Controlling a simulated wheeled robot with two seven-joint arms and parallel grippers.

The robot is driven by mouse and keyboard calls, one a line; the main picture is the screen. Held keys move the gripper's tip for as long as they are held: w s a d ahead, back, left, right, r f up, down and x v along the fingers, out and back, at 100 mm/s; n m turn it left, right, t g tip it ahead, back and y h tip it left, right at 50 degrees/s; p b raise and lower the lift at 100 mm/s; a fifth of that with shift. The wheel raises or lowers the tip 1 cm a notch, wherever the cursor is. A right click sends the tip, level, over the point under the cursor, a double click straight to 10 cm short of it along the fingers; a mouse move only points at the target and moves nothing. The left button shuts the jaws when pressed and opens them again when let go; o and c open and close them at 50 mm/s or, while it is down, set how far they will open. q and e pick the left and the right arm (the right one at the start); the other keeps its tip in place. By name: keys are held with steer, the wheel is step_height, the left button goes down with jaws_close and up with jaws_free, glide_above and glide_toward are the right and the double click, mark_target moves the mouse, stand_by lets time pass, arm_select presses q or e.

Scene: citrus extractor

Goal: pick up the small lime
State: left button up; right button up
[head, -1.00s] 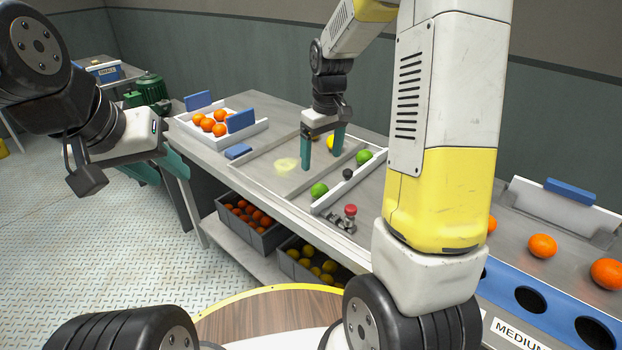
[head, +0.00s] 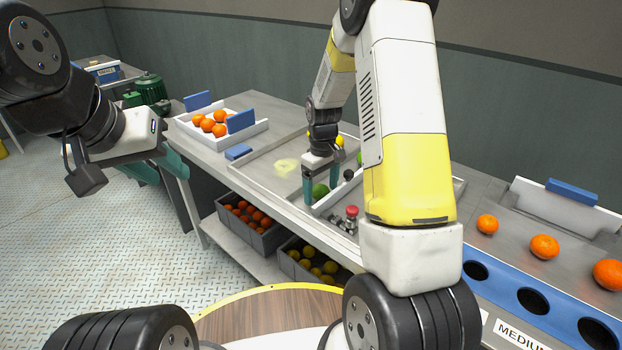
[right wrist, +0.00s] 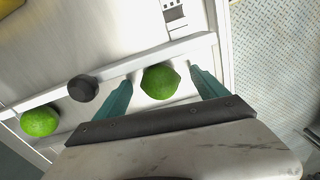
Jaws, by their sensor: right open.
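A green lime (head: 320,191) lies in the near channel of the metal sorting tray (head: 262,171). My right gripper (head: 321,188) is over it, open, with its teal fingers on either side. In the right wrist view this lime (right wrist: 160,81) sits between the fingertips of the right gripper (right wrist: 160,87), with gaps visible on both sides. A second lime (right wrist: 39,121) lies further along the channel; in the head view only a sliver of it (head: 359,158) shows behind my arm. Which is smaller is hard to tell.
A black knob (right wrist: 83,88) stands by the channel wall between the limes. A red button (head: 352,211) is near the front edge. A white tray of oranges (head: 258,128) is at left; loose oranges (head: 544,246) lie at right. Crates of fruit (head: 262,240) sit below.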

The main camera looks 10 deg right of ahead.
steer(key=c, duration=1.5)
steer(key=shift+r, duration=0.1)
